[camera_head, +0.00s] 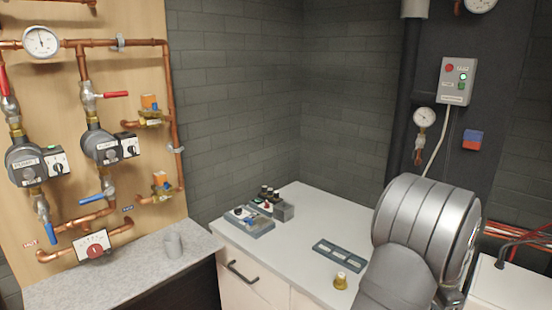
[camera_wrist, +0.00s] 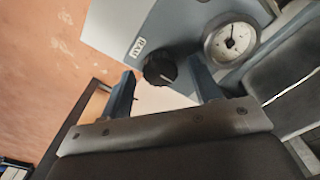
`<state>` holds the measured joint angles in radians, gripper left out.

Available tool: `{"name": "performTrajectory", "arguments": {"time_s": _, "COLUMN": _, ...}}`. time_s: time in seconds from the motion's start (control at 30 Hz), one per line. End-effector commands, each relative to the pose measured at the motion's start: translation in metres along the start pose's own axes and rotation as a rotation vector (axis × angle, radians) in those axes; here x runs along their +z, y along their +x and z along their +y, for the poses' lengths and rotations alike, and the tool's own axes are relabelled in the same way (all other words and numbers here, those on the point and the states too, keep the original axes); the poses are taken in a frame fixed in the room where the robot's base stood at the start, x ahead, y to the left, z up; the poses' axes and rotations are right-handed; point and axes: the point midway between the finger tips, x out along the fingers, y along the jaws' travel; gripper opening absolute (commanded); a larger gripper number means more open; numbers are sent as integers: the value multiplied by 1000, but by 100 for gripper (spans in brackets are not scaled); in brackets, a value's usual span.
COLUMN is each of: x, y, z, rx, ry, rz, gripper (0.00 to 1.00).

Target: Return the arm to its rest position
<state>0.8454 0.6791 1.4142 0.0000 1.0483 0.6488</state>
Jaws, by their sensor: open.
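My gripper (camera_wrist: 161,70) shows in the wrist view with its two dark fingers spread apart and nothing held between them. A black knob (camera_wrist: 159,72) on a pale grey panel (camera_wrist: 185,22) appears in the gap between the fingertips. Whether the fingers touch the knob or stand off from it I cannot tell. A round gauge (camera_wrist: 231,38) sits on the panel to the right of the knob. In the head view my silver arm (camera_head: 425,215) fills the lower right, and my gripper cannot be made out there.
A white counter (camera_head: 285,235) stands left of my arm, with a small brass-coloured part (camera_head: 340,281), a grey strip (camera_head: 339,255) and a tray (camera_head: 249,221). A pipe board (camera_head: 135,60) with pumps and valves is at left. A white box (camera_head: 510,285) is at lower right.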

Motion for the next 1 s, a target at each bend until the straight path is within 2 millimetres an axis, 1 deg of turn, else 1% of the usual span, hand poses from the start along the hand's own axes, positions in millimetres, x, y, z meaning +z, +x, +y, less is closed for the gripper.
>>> {"name": "performTrajectory", "arguments": {"time_s": 0.4, "x": 0, "y": 0, "z": 0, "rx": 0, "ry": 333, "rz": 0, "gripper": 57}}
{"name": "performTrajectory", "arguments": {"time_s": 0.6, "x": 0, "y": 0, "z": 0, "rx": 0, "ry": 470, "rz": 0, "gripper": 57}}
{"name": "performTrajectory", "arguments": {"time_s": 0.8, "x": 0, "y": 0, "z": 0, "rx": 0, "ry": 545, "rz": 0, "gripper": 57}}
{"name": "performTrajectory", "arguments": {"time_s": 1.0, "x": 0, "y": 0, "z": 0, "rx": 0, "ry": 563, "rz": 0, "gripper": 57}}
